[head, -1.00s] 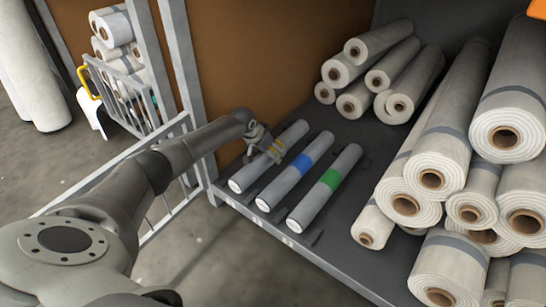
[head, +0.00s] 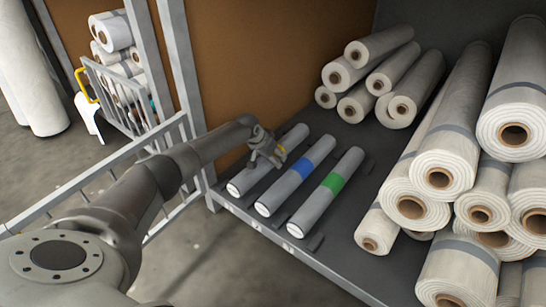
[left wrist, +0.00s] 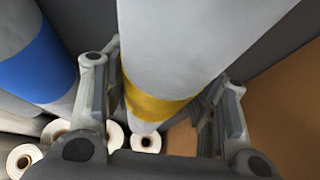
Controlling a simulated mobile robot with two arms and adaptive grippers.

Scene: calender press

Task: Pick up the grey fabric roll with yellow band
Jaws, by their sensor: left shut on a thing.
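The grey fabric roll with the yellow band (head: 242,183) lies on the dark shelf, leftmost of three similar rolls. My left gripper (head: 268,152) reaches down over it from the left and is shut on it near the yellow band. In the left wrist view the roll (left wrist: 185,40) runs between the two fingers of the gripper (left wrist: 165,88), with the yellow band at finger level. The fingertips are partly hidden by the roll. The roll appears to rest on the shelf. My right gripper is not in view.
A blue-banded roll (head: 279,193) and a green-banded roll (head: 313,209) lie parallel just to the right. Large cream rolls (head: 430,180) are stacked at the right, and smaller rolls (head: 368,45) at the back. A metal post (head: 181,75) and railing stand on the left.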

